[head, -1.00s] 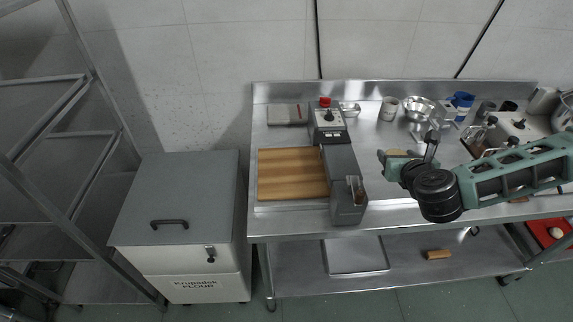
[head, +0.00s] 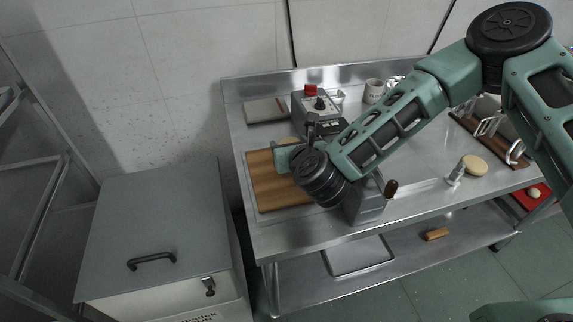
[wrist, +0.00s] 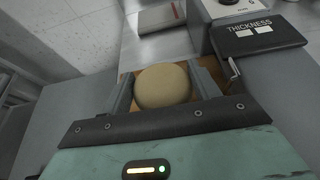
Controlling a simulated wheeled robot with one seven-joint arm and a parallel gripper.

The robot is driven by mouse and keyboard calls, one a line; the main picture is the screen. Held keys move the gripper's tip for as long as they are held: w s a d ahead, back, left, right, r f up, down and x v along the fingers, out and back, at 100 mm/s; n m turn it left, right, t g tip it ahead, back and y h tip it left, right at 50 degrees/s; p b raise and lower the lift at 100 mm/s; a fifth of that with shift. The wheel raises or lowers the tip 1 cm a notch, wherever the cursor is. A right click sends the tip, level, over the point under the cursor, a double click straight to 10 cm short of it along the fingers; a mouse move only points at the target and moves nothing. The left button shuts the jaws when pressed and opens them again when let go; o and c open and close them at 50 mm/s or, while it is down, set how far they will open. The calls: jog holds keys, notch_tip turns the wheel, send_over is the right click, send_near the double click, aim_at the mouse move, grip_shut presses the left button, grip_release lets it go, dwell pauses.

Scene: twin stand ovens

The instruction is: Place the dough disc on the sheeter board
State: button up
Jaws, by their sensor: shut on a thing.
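The dough disc (wrist: 162,86) is a pale, round, thick piece held between the two fingers of my gripper (wrist: 165,92) in the wrist view. In the head view my gripper (head: 284,157) is over the back right part of the sheeter board (head: 262,188), a striped wooden board left of the sheeter. A pale edge of the disc shows there, mostly hidden by my gripper. I cannot tell whether the disc touches the board. A strip of the board also shows around the fingers in the wrist view.
The grey sheeter body (head: 366,205) with its red-topped control box (head: 318,104) stands close at the right of the board. A book-like item (head: 267,110) lies behind it. A grey flour bin (head: 150,225) stands left.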

jog(key=shift+f+p, duration=0.3)
jog(key=shift+f, duration=2.75)
jog(key=shift+f, duration=0.1)
jog(key=shift+f, duration=0.15)
jog(key=o, duration=1)
